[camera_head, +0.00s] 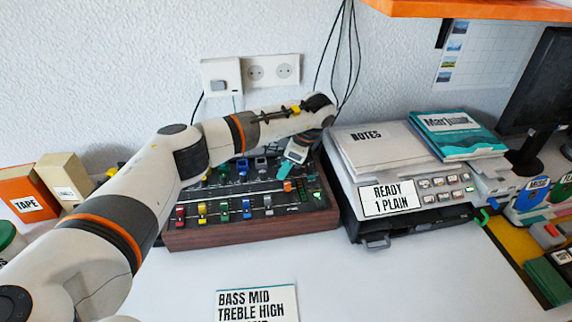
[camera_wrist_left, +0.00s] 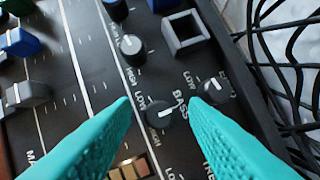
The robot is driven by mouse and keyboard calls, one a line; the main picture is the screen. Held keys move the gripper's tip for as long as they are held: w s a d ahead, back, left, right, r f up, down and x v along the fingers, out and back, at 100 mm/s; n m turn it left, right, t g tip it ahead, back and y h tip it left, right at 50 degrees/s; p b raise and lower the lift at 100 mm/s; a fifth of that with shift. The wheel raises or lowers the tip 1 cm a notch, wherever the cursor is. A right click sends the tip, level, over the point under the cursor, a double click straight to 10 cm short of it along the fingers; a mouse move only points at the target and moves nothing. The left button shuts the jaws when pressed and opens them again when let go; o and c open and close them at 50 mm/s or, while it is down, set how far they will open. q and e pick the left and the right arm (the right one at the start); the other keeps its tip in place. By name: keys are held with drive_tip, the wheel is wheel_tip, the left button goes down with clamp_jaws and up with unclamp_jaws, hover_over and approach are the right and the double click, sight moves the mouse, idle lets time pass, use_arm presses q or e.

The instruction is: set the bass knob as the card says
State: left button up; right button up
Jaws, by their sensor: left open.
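The card (camera_head: 257,304) lies on the white table at the front and reads "BASS MID, TREBLE HIGH"; its third line is cut off. The mixer (camera_head: 255,231) stands against the wall. In the left wrist view the bass knob (camera_wrist_left: 158,114) is dark with a white pointer line, which points roughly toward the "BASS" lettering, midway between the LOW and HIGH marks. My left gripper (camera_wrist_left: 160,102) is open, its teal fingertips on either side of this knob and apparently apart from it. In the head view the left hand (camera_head: 298,150) is over the mixer's right end; its fingertips are unclear.
Another knob (camera_wrist_left: 213,90) sits close to the right fingertip, and one more knob (camera_wrist_left: 132,47) is above. A square grey-rimmed button (camera_wrist_left: 185,33) is near. Black cables (camera_wrist_left: 285,70) lie beyond the mixer's edge. A printer (camera_head: 375,199) stands to the right.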

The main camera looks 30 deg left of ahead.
use_arm(q)
drive_tip(key=v, duration=1.2)
drive_tip(key=shift+b, duration=0.35)
drive_tip(key=shift+d+f, duration=0.1)
drive_tip(key=shift+f, duration=0.05)
